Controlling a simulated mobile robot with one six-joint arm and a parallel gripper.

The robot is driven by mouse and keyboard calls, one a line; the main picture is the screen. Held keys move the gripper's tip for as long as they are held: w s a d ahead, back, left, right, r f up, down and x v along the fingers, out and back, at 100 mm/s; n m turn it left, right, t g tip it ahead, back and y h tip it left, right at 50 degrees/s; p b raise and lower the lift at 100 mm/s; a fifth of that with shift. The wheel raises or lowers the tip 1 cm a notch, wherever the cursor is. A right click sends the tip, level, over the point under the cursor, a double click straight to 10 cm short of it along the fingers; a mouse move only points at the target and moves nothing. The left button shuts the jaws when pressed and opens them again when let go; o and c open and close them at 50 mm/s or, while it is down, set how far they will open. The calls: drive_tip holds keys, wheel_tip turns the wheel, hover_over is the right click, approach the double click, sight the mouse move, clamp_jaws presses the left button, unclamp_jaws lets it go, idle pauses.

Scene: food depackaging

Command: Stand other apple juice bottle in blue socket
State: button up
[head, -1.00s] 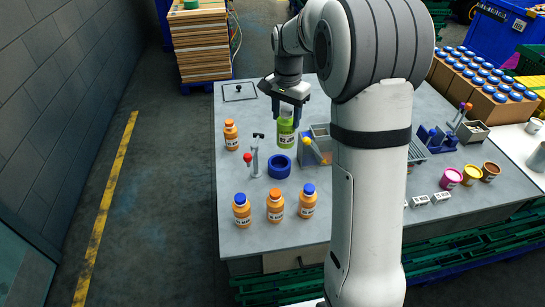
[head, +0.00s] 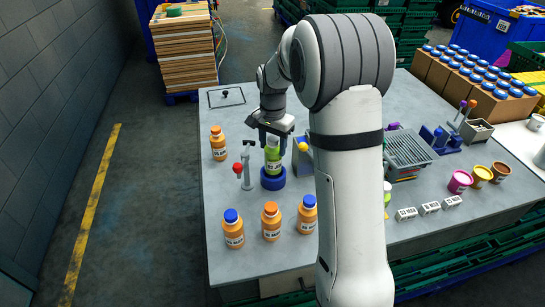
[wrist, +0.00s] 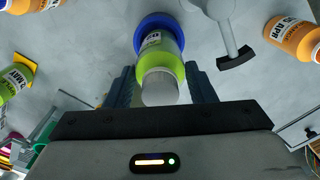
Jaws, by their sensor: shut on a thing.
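My gripper (head: 271,137) points down and is shut on a green juice bottle (head: 273,157) with a white label. The bottle is upright, and its lower end is at the blue ring socket (head: 273,181); the ring hides the base, so I cannot tell if it is fully seated. In the wrist view the bottle (wrist: 161,62) lies between the two fingers, with its grey-white cap towards the camera and the blue socket (wrist: 151,20) around its far end. Another green bottle (head: 387,188) is mostly hidden behind my arm; a green bottle also shows at the wrist view's left (wrist: 14,82).
A grey lever post with a red knob (head: 238,168) stands close left of the socket. A grey box with a yellow knob (head: 303,147) is close right. Several orange bottles stand around, including an orange-capped one (head: 271,222) in front.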

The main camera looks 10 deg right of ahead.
sight(273, 155)
drive_tip(key=shift+s+f+p, duration=0.1)
drive_tip(key=shift+f+p, duration=0.25)
drive_tip(key=shift+f, duration=1.75)
drive_tip(key=shift+f, duration=0.1)
drive_tip(key=o, duration=1.4)
